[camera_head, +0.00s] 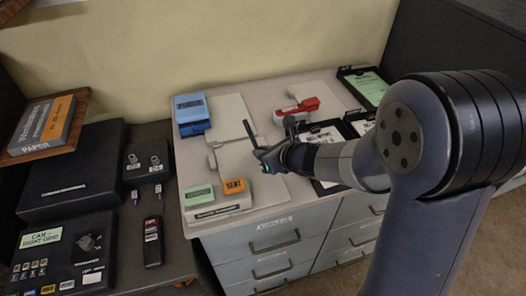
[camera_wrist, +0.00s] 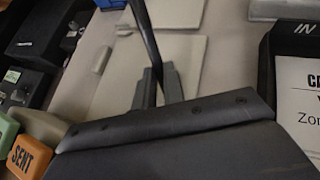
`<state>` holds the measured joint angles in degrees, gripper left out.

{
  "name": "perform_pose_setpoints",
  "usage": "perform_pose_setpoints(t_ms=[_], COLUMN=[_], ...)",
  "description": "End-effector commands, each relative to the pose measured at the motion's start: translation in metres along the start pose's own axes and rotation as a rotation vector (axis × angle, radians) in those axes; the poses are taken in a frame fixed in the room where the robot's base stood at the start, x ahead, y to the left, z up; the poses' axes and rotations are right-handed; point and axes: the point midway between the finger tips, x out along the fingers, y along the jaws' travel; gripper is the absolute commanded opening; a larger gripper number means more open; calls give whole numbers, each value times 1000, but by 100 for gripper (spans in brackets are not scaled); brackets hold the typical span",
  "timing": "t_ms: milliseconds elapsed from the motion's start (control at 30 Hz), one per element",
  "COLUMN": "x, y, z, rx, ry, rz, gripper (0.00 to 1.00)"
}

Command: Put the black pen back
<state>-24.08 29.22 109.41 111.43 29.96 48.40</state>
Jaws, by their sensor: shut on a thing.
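The black pen (camera_head: 249,130) is in my gripper (camera_head: 262,154), above the light-topped cabinet. It stands tilted, its upper end leaning left in the head view. In the wrist view the pen (camera_wrist: 145,38) rises from between the two grey fingers (camera_wrist: 155,86), which are shut on it. The pen's lower part is hidden by my gripper body. I cannot tell which place the pen belongs to.
Below my gripper are pale flat panels (camera_head: 231,112). A blue box (camera_head: 191,110), a red stapler-like thing (camera_head: 297,108), green (camera_head: 198,195) and orange SENT (camera_head: 235,185) blocks, and black trays (camera_head: 362,76) stand around. A dark console (camera_head: 66,250) is at left.

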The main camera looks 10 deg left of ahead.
Motion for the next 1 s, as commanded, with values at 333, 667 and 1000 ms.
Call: perform_pose_setpoints(t_ms=[333, 667, 1000], x=[1, 0, -52], y=[0, 0, -1], z=[-2, 1, 2], rx=[0, 0, -1], ry=[0, 0, -3], rz=[0, 0, -4], gripper=[31, 32, 32])
